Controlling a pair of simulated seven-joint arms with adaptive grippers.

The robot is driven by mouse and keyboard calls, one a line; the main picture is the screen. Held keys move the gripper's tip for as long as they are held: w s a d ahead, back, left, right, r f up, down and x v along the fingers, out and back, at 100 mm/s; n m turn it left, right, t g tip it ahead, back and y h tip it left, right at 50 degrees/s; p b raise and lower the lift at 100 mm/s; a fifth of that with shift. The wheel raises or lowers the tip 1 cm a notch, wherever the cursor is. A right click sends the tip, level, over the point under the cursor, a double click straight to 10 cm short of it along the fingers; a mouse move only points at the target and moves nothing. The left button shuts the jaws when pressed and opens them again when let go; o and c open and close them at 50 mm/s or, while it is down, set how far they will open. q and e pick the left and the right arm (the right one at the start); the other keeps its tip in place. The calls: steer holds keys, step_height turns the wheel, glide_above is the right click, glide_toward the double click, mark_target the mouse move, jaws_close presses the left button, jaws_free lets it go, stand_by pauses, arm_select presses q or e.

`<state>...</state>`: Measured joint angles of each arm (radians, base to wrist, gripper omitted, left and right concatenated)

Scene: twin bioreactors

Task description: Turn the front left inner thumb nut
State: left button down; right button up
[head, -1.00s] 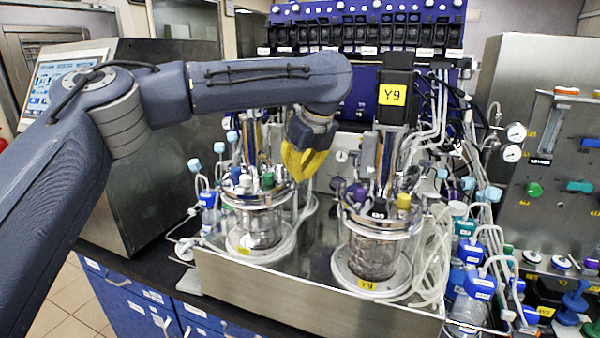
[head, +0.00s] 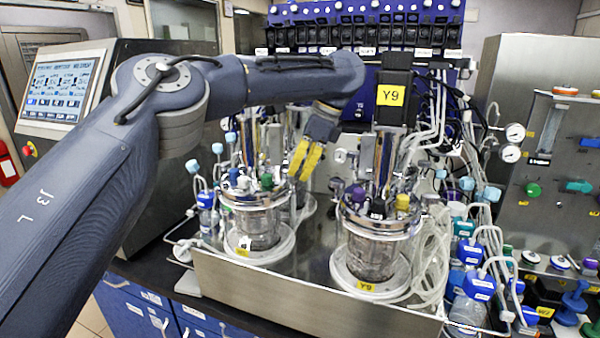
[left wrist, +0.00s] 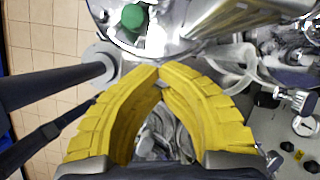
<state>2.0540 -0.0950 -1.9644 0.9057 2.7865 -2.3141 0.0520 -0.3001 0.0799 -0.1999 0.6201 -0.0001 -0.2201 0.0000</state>
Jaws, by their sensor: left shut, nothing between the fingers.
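Two glass bioreactors with steel head plates stand in a steel tray. The left vessel (head: 258,235) carries a green cap (head: 267,181); a green cap also shows at the top of the left wrist view (left wrist: 134,18). My left gripper (head: 303,177) has yellow fingers pointing down, just right of the left vessel's head plate. In the left wrist view its fingertips (left wrist: 160,72) meet with nothing between them, below the vessel rim in the picture. I cannot single out the front left inner thumb nut. My right gripper is out of view.
The steel tray (head: 300,300) has a raised front wall. Tubing (head: 432,260) and blue-capped bottles (head: 480,285) crowd the right side. The gap between the vessels is fairly clear.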

arm_select(q)
steer(key=shift+w+a+f+n, duration=0.1)
steer(key=shift+w+a+n, duration=0.05)
steer(key=shift+a+n, duration=0.3)
steer(key=shift+d+n+g, duration=0.1)
steer(key=shift+n+g, duration=0.15)
steer(key=shift+g, duration=0.05)
steer(key=c, duration=2.1)
jaws_free()
steer(key=shift+o, duration=1.1)
steer(key=o, duration=0.5)
steer(key=shift+a, duration=0.25)
steer(key=shift+d, duration=0.2)
steer(key=shift+s+d, duration=0.1)
steer(key=shift+s, duration=0.1)
